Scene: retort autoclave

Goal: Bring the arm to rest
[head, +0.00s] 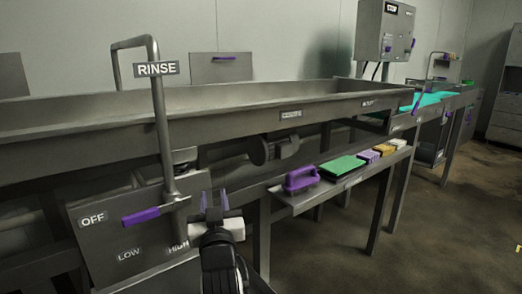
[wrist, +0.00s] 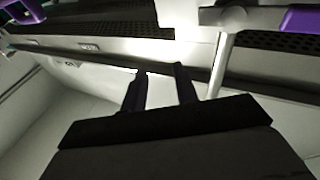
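My gripper (head: 213,195) is in the lower middle of the head view, in front of the long steel trough. Its two fingers point up and away and stand apart with nothing between them. In the wrist view my gripper (wrist: 160,70) also shows two dark fingers with a clear gap. It is to the right of the purple lever handle (head: 141,216) on the control panel and appears apart from it. In the wrist view a purple handle (wrist: 299,19) is at the upper right.
The steel trough (head: 230,101) spans the view. The RINSE pipe (head: 159,110) rises at the left above the panel (head: 110,240). A low shelf (head: 290,208) to the right holds a purple-handled tool (head: 301,179), a green pad (head: 342,166) and small blocks. Open floor (head: 430,225) is at the right.

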